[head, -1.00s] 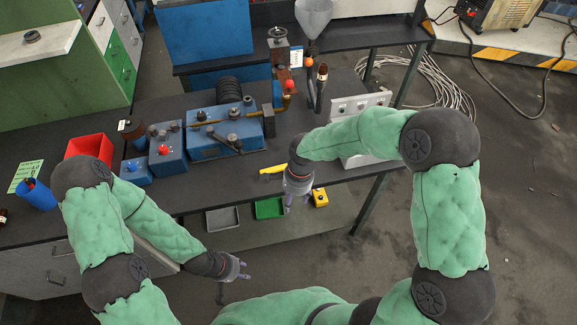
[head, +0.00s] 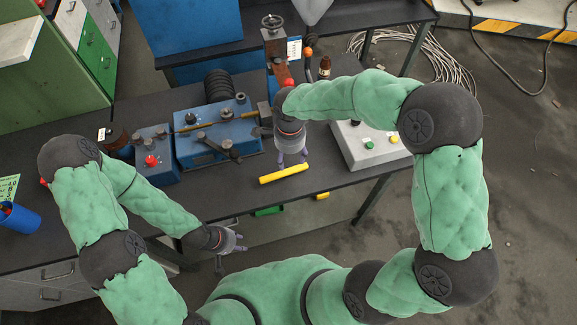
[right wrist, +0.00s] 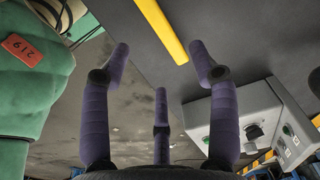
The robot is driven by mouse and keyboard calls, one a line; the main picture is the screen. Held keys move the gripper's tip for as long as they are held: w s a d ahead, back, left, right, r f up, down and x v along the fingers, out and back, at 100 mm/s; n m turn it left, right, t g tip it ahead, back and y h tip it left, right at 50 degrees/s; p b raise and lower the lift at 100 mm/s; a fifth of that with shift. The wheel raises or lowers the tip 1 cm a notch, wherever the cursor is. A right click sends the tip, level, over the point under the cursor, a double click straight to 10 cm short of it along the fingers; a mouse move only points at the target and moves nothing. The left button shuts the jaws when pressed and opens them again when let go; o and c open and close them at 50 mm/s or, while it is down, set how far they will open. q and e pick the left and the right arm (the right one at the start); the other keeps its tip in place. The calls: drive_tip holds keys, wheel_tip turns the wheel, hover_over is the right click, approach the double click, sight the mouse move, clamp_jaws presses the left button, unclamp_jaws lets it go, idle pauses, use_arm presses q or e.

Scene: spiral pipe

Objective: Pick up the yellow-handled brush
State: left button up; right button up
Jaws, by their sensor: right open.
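The yellow-handled brush shows as a long yellow bar (head: 284,173) near the front edge of the dark workbench. I cannot make out its bristles. My right gripper (head: 291,160) is open and empty, just beyond the bar in the head view, with its fingers pointing down. In the right wrist view, the bar (right wrist: 162,28) lies beyond the spread purple fingers (right wrist: 160,62), apart from them. My left gripper (head: 238,243) is in front of the bench, away from the brush. Its fingers look spread and empty.
A blue machine (head: 215,135) stands left of my right gripper. A grey control box (head: 370,147) with colored buttons stands to the right. A blue cup (head: 20,221) is at the far left. Yellow and green bins (head: 268,211) show below the bench edge.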

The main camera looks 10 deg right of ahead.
sight(289, 172)
wheel_tip(289, 172, down, 6)
drive_tip(key=shift+s+r+b, duration=0.15)
drive_tip(key=shift+r+b, duration=0.05)
drive_tip(key=shift+b, duration=0.5)
wheel_tip(289, 172, down, 4)
drive_tip(key=shift+f+b, duration=0.1)
drive_tip(key=shift+b, duration=0.55)
clamp_jaws()
